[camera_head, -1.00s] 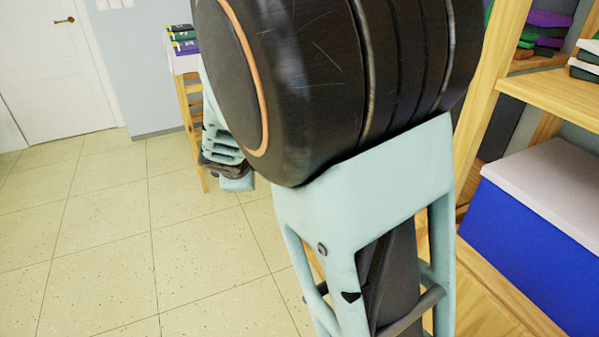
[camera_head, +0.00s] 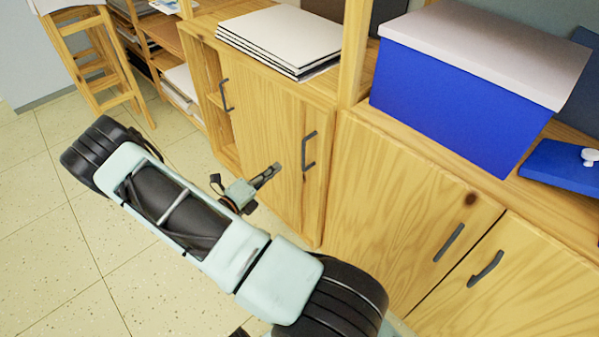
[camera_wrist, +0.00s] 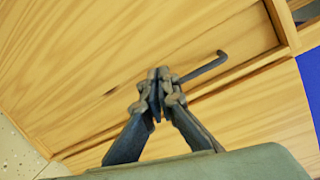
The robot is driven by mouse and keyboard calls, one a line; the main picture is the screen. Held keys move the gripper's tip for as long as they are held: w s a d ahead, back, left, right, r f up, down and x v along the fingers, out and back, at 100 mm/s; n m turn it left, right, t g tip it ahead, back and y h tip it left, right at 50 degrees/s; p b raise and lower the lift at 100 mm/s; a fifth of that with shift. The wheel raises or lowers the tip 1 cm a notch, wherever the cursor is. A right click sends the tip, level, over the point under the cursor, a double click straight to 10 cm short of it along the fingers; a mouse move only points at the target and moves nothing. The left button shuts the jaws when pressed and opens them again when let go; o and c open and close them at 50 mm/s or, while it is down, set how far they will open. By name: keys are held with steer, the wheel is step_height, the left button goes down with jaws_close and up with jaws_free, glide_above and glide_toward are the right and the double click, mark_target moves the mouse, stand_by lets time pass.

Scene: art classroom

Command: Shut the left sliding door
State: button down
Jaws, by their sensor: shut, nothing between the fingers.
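The wooden cabinet with sliding doors (camera_head: 262,135) stands in the middle of the head view. An open gap with a shelf inside shows at its left end. One dark handle (camera_head: 224,95) is beside this gap, and another dark handle (camera_head: 309,150) is near the right end of the front. My gripper (camera_head: 277,168) is in front of the door face, left of the right-hand handle. In the wrist view my gripper (camera_wrist: 158,78) is shut and empty, with a dark handle (camera_wrist: 208,67) just right of its fingertips. I cannot tell whether they touch.
A stack of white boards (camera_head: 282,38) lies on the cabinet top. A blue box with a pale lid (camera_head: 460,85) sits on the adjoining cabinet (camera_head: 400,200), which has two handles. A wooden stool (camera_head: 95,65) stands at the back left. The tiled floor (camera_head: 50,220) at left is clear.

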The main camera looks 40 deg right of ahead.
mark_target(300, 164)
step_height(300, 164, down, 5)
steer(key=s+d+n+t, duration=0.1)
steer(key=s+n, duration=0.2)
steer(key=n, duration=0.2)
steer(key=shift+h, duration=0.4)
steer(key=b+x, duration=0.2)
steer(key=x, duration=0.8)
steer(key=shift+w+d+r, duration=0.1)
steer(key=shift+w+r, duration=0.05)
steer(key=shift+w, duration=0.05)
steer(key=shift+w+b, duration=0.1)
steer(key=shift+b, duration=0.2)
